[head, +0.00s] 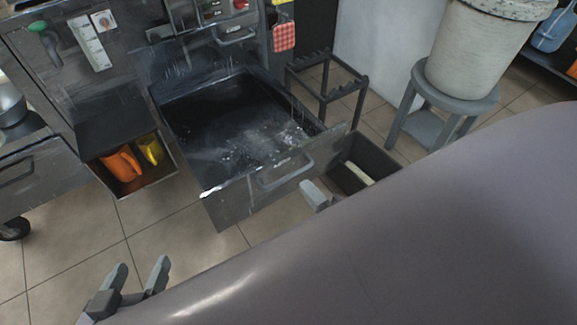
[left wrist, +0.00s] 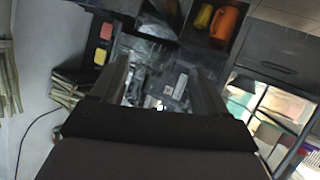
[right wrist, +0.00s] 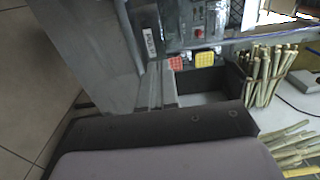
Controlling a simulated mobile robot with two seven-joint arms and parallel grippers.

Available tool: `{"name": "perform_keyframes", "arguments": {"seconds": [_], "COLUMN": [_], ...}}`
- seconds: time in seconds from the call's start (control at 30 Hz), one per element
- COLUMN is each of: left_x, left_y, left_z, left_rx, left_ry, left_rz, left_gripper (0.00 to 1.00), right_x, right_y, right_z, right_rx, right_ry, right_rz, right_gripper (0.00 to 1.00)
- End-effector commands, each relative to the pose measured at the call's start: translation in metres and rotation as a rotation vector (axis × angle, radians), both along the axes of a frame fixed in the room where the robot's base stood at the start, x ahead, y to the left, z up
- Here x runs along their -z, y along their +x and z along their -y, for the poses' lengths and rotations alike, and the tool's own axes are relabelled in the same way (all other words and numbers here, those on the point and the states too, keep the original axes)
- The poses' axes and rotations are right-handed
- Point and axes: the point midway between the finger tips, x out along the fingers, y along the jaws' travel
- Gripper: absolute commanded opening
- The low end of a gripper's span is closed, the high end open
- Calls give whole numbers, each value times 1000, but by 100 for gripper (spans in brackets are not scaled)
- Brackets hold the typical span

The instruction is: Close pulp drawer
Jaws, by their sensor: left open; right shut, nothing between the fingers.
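The pulp drawer (head: 236,204) is a dark metal drawer, pulled well out of the press in the head view. Its inside is wet and shiny, and its front panel carries a bar handle (head: 283,175). My right gripper (head: 315,196) is shut and empty, close to the right part of the drawer front; whether it touches cannot be told. My own arm hides the rest of it. Its closed fingers show in the right wrist view (right wrist: 161,84). My left gripper (head: 142,276) is open and empty over the floor, in front and left of the drawer.
A compartment left of the drawer holds an orange jug (head: 122,165) and a yellow one (head: 150,149). Right of the drawer are a black rack (head: 325,95), a dark bin (head: 349,178) and a stool (head: 440,132) bearing a pale bucket (head: 478,50). The tiled floor before the drawer is clear.

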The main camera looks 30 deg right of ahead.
Motion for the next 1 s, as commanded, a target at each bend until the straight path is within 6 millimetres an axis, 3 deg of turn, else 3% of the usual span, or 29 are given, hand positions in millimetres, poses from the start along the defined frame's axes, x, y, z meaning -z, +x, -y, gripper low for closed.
{"name": "perform_keyframes", "arguments": {"seconds": [0.2,0.4,0.6,1.0], "left_x": [5,8,6,3], "left_y": [3,4,5,6], "left_z": [8,14,16,18], "left_rx": [13,24,29,33], "left_ry": [-51,-88,-108,-113], "left_rz": [-3,-8,-8,-1], "left_gripper": [75,75,75,75], "right_x": [1,1,1,0], "right_y": [46,74,85,86], "right_z": [-3,-6,-6,-6], "right_rx": [1,1,1,1], "right_ry": [1,0,-1,0], "right_rz": [3,2,0,0], "right_gripper": [0,0,0,0]}}
